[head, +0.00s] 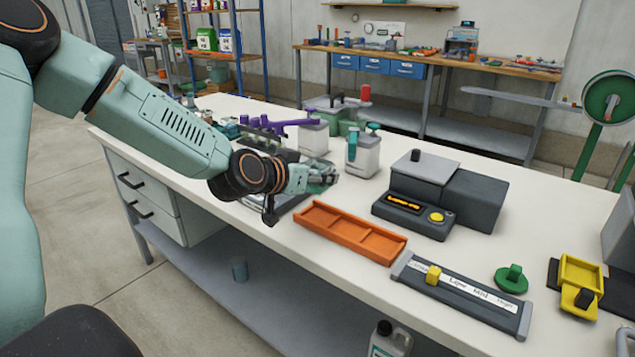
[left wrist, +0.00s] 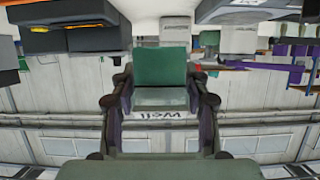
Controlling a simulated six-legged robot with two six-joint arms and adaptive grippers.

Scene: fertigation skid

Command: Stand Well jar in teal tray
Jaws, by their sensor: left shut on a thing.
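My left gripper (head: 322,180) reaches in from the left over the white bench. It is shut on the Well jar (head: 326,188), a small greenish jar mostly covered by the fingers in the head view. In the left wrist view, which is upside down, the jar (left wrist: 160,68) sits between both fingers of the left gripper (left wrist: 160,100). Its green part and a pale band show, with the word "Well" upside down beside it. I cannot make out a teal tray for certain; my arm hides part of the bench. My right gripper is not in view.
An orange divided tray (head: 350,232) lies in front of the gripper. A dark grey device (head: 440,195) stands right of it. A labelled slider panel (head: 460,290) is at the front edge. White canisters (head: 362,153) with teal and purple tops stand behind the gripper.

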